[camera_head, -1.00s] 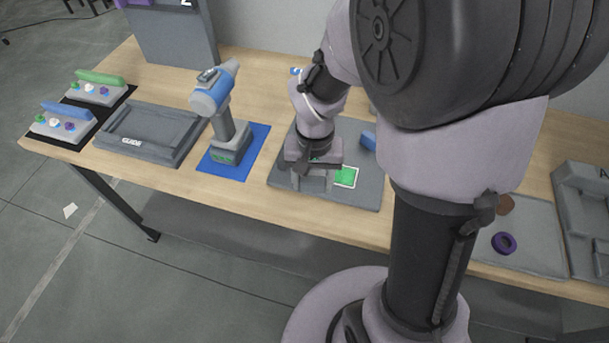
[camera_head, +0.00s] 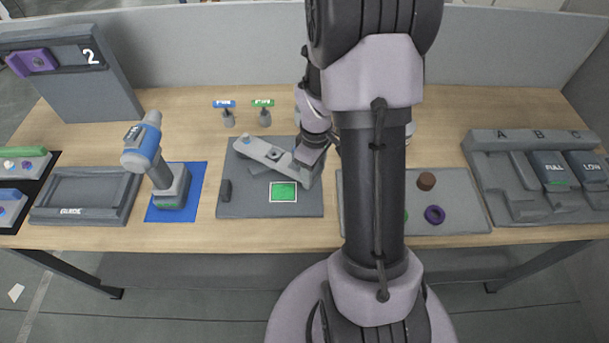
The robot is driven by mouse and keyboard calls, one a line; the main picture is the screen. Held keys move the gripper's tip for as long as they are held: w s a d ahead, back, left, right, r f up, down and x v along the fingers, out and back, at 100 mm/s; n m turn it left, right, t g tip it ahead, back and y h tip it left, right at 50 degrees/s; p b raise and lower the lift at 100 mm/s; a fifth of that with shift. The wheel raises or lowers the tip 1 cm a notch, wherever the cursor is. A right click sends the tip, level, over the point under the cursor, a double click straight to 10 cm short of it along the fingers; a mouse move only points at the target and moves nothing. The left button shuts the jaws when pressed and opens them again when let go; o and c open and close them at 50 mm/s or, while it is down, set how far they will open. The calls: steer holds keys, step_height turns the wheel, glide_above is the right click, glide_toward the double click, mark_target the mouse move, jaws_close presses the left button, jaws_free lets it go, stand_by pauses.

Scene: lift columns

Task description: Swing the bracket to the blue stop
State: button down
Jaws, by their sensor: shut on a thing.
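The bracket (camera_head: 262,150) is a light grey bar lying slantwise over a dark grey plate (camera_head: 240,207), from upper left to lower right. It has a dark round spot near its middle and a small bluish detail at its upper left end. My gripper (camera_head: 305,174) points down at the bracket's lower right end and is shut on it. The fingertips are partly hidden. A green square (camera_head: 284,192) with a pale border lies on the plate, just below and left of my gripper. I cannot make out a blue stop; my arm covers the plate's right edge.
A blue-topped drill (camera_head: 160,165) stands on a blue mat (camera_head: 193,183) to the left. Small blue (camera_head: 224,104) and green (camera_head: 263,103) signs stand behind the plate.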

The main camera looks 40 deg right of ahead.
steer(key=shift+w+d+n, duration=0.4)
steer(key=shift+d+n, duration=0.1)
steer(key=shift+d, duration=0.25)
steer(key=shift+r, duration=0.1)
steer(key=c, duration=0.5)
jaws_free()
steer(key=shift+w+d, duration=0.1)
steer(key=shift+d, duration=0.05)
step_height(320, 180, up, 17)
steer(key=p, duration=0.6)
steer(key=shift+r, duration=0.15)
